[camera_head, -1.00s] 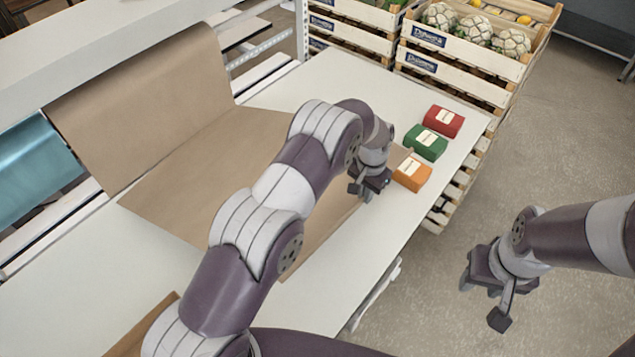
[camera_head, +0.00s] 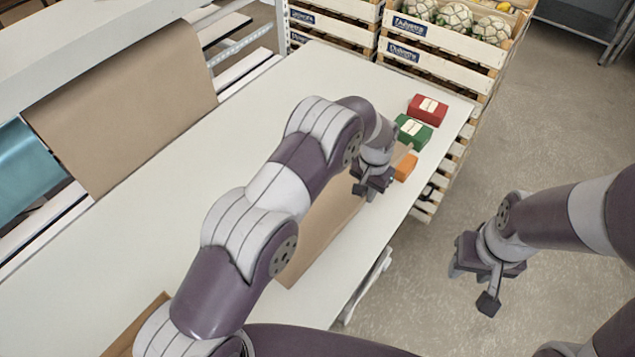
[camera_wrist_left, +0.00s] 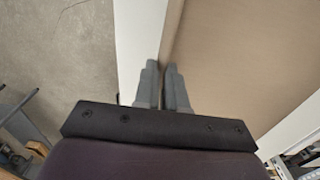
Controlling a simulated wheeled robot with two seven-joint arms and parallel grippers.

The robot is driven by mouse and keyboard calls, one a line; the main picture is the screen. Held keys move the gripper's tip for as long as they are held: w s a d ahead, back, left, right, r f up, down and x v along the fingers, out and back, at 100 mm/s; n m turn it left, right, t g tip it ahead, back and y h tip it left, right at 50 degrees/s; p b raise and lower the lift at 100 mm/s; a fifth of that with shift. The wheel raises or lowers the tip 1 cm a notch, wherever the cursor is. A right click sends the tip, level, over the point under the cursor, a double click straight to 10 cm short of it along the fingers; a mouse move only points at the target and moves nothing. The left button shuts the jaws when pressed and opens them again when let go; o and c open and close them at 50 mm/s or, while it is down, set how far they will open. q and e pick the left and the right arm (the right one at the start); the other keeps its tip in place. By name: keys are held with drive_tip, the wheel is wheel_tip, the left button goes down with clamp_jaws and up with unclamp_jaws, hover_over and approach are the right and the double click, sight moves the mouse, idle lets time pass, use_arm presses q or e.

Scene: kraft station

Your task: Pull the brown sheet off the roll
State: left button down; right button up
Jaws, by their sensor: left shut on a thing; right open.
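The brown roll paper (camera_head: 120,110) hangs at the back left, and its lower edge ends at the back of the white table (camera_head: 110,245). A separate brown sheet (camera_head: 322,235) shows beside my left arm near the table's front edge, with bare table between it and the hanging paper. My arm hides much of this sheet. My left gripper (camera_head: 366,190) is shut on the sheet's edge. In the left wrist view the fingers (camera_wrist_left: 166,85) pinch the sheet (camera_wrist_left: 245,60). My right gripper (camera_head: 472,287) is open and empty over the floor, right of the table.
Red (camera_head: 427,109), green (camera_head: 413,131) and orange (camera_head: 405,167) boxes stand at the table's right end; the orange one is partly hidden. Vegetable crates (camera_head: 440,45) stand behind. A teal roll (camera_head: 25,165) is at the left. The table's middle is clear.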

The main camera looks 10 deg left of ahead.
use_arm(q)
drive_tip(key=r+p, duration=0.1)
drive_tip(key=d+r, duration=0.1)
drive_tip(key=r, duration=0.1)
drive_tip(key=d+r+p, duration=0.1)
drive_tip(key=r, duration=0.1)
drive_tip(key=shift+s+p, duration=0.3)
drive_tip(key=shift+s, duration=0.1)
drive_tip(key=shift+a, duration=0.1)
